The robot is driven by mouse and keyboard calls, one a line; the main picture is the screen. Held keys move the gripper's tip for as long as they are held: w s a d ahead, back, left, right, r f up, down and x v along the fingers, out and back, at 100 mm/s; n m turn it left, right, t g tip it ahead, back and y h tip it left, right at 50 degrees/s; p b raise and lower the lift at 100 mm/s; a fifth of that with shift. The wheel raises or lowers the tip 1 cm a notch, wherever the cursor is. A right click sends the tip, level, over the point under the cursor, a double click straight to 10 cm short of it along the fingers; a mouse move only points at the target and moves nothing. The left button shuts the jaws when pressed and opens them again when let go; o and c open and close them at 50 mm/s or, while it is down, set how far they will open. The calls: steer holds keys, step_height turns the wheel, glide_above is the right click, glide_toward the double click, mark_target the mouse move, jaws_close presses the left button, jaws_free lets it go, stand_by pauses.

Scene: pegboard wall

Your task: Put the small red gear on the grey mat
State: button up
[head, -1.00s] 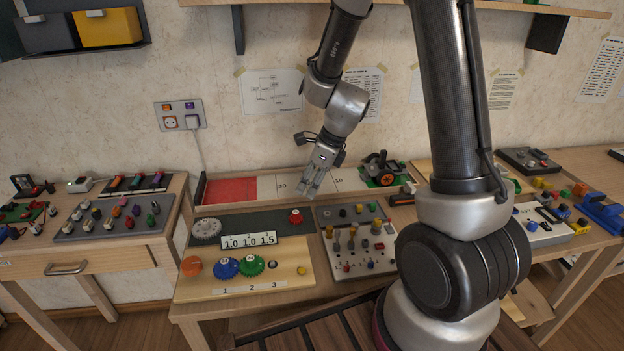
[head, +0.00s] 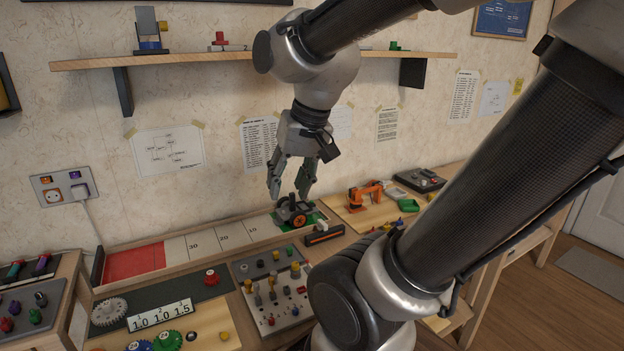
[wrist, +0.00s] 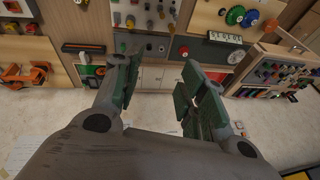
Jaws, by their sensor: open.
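The small red gear (head: 211,277) sits at the right end of the dark grey mat (head: 158,292), which forms the back strip of the gear board. It also shows in the wrist view (wrist: 183,51). A larger grey gear (head: 109,311) is at the mat's left end, and a number card (head: 160,315) stands at its front edge. My gripper (head: 289,190) is open and empty, fingers pointing down. It is well above the table, to the right of and behind the red gear, near the wheeled model.
A small black and orange wheeled model (head: 296,213) stands on the track below my gripper. A grey panel with several knobs (head: 272,290) is right of the gear board. The wall shelf (head: 210,60) is behind my arm. An orange model arm (head: 364,195) stands further right.

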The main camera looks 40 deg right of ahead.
steer(key=s+n, duration=0.1)
steer(key=s+d+r+n, duration=0.1)
steer(key=s, duration=0.1)
steer(key=s+d+n+h, duration=0.1)
steer(key=shift+s+d+r+n, duration=0.15)
steer(key=shift+s+r+n, duration=0.05)
steer(key=shift+n, duration=0.2)
